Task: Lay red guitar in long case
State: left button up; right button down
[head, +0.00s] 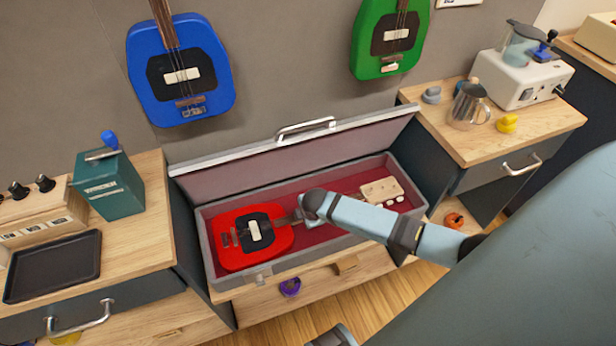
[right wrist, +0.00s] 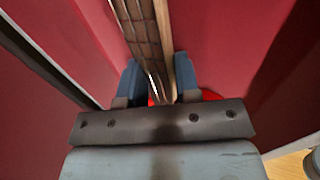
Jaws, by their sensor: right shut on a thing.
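The red guitar (head: 280,240) is inside the open long case (head: 203,250), its body at the left end and its wooden headstock (head: 382,190) toward the right end. My right gripper (head: 306,212) is shut on the guitar's neck, just right of the body. The right wrist view shows the fretted neck (right wrist: 140,30) between the two blue fingers (right wrist: 158,80), with dark red lining around. The arm hides part of the neck and the case's front wall. I cannot tell whether the guitar rests fully on the case floor.
The case lid (head: 290,150) stands raised against the wall side. A blue guitar (head: 215,75) and a green guitar (head: 362,40) hang above. Cabinets flank the case, with a black tray (head: 55,268) left and a metal jug (head: 470,105) right. A purple item (head: 290,287) lies in front.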

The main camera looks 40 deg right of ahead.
jog(key=shift+w+r, duration=0.15)
jog(key=c, duration=0.8)
grip_release()
jog(key=shift+o, duration=0.2)
jog(key=shift+s+f, duration=0.2)
jog(key=shift+r, duration=0.2)
jog(key=p+v, duration=0.1)
jog(key=v, duration=0.2)
jog(key=shift+s+r, duration=0.1)
jog(key=shift+r, duration=0.3)
pick_arm(q)
notch_tip(320, 180, up, 2)
jog(key=shift+s+a+r+p, duration=0.1)
jog(key=shift+a+p, duration=0.05)
jog(key=shift+p, duration=0.9)
pick_arm(e)
jog(key=v, duration=1)
pick_arm(q)
jog(key=shift+a, duration=0.15)
pick_arm(e)
jog(key=shift+a+f, duration=0.1)
